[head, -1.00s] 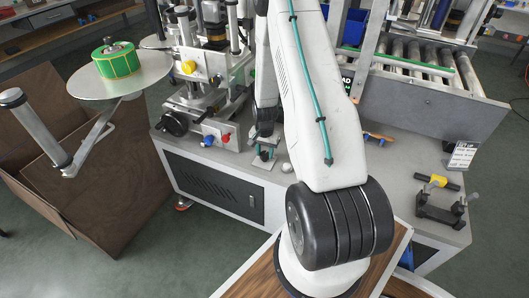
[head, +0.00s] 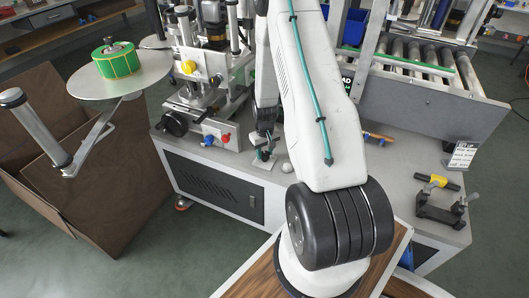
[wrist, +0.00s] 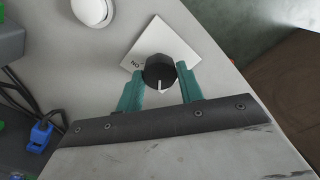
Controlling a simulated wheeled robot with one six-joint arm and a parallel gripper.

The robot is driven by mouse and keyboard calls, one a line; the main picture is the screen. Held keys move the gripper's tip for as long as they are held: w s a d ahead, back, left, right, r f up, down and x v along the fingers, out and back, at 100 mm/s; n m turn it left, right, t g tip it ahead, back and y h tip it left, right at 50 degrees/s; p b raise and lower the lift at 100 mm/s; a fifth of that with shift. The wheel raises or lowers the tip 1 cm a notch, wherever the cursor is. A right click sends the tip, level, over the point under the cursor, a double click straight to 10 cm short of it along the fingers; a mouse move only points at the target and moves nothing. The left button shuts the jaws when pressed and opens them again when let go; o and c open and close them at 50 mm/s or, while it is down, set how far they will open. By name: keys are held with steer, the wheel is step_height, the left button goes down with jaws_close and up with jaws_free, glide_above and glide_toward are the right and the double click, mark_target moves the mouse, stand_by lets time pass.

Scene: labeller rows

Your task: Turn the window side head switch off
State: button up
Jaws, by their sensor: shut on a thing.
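The head switch is a black rotary knob (wrist: 159,72) on a white square plate (wrist: 172,36), seen in the wrist view. A label that reads as upside-down "ON" is on the plate left of the knob. The white pointer mark on the knob faces down in the picture, toward my gripper's palm. My gripper (wrist: 160,80) is shut on the knob, with one teal finger on each side. In the head view my gripper (head: 263,150) is low over the plate (head: 262,164) at the bench edge. The knob is mostly hidden there.
A white dome (wrist: 92,10) sits on the bench beside the plate. A blue connector with cables (wrist: 40,135) is at the wrist view's left. The labelling machine (head: 205,70) stands left of my arm, the roller conveyor (head: 425,75) right. A black-and-yellow fixture (head: 440,200) is farther right.

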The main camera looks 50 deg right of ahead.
mark_target(265, 154)
steer(key=shift+n, duration=0.6)
steer(key=shift+s, duration=0.1)
steer(key=o, duration=1)
step_height(265, 154, up, 8)
steer(key=shift+f, duration=0.1)
